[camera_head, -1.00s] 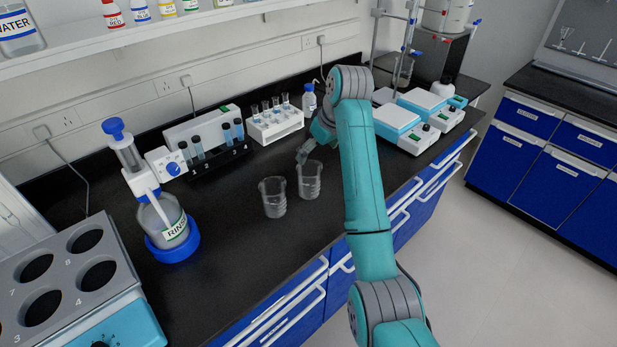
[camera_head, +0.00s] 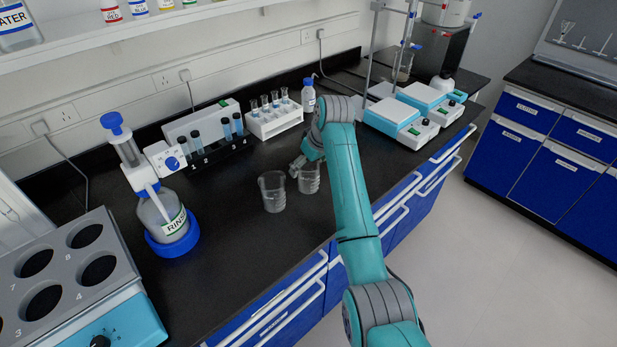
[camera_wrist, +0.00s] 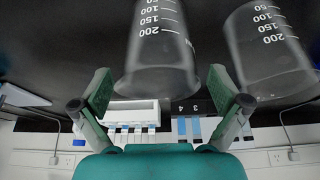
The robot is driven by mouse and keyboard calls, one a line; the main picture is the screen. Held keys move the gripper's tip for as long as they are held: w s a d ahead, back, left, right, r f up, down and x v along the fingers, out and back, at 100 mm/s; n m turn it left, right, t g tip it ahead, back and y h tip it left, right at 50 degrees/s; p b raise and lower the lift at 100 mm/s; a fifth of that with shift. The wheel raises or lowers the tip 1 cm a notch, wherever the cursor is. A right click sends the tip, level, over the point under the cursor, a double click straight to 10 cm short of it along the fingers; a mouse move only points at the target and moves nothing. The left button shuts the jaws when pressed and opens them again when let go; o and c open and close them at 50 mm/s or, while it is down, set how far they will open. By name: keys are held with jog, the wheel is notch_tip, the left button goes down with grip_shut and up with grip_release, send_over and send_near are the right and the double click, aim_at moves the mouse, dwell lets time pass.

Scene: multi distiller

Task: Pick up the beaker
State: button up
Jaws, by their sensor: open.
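Two clear glass beakers with white volume marks stand upright on the black bench. The right beaker (camera_head: 310,181) is close to my gripper (camera_head: 298,165), whose fingers show at its left and far side, by the rim. The left beaker (camera_head: 273,192) stands just beside it, apart from my gripper. In the wrist view my gripper (camera_wrist: 160,92) is open, and one beaker (camera_wrist: 160,45) appears in the gap between the fingers, its rim near the fingertips. The other beaker (camera_wrist: 268,50) is outside the right finger. Contact cannot be told.
A test tube rack (camera_head: 275,122) and a dark tube stand (camera_head: 215,150) are behind the beakers. Bare bench lies left of the beakers.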

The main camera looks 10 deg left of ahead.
jog(key=c, duration=1.7)
jog(key=shift+o, duration=0.2)
